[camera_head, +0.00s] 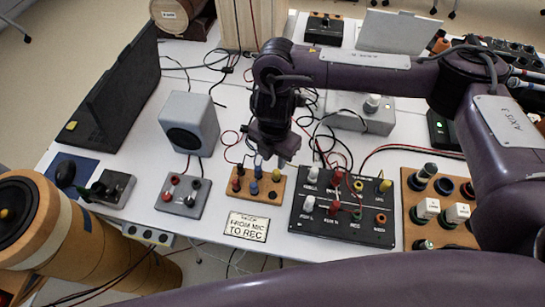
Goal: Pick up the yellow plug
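Several small yellow pieces show, and I cannot tell for sure which is the yellow plug. One yellow plug (385,185) stands at the upper right of the black panel (300,232), with another yellow piece (357,187) to its left. The small wooden block (278,183) carries red and blue plugs and a dark yellowish piece near its front. My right gripper (272,157) points down just above the back of this block, left of the black panel. Its fingertips are dark and small, so its opening is unclear. My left gripper is out of view.
A grey speaker (188,123) and a grey box with terminals (183,195) stand to the left. A label plate (248,227) lies in front of the block. A wooden panel with knobs (408,190) is at right. Loose cables run behind the block and panel.

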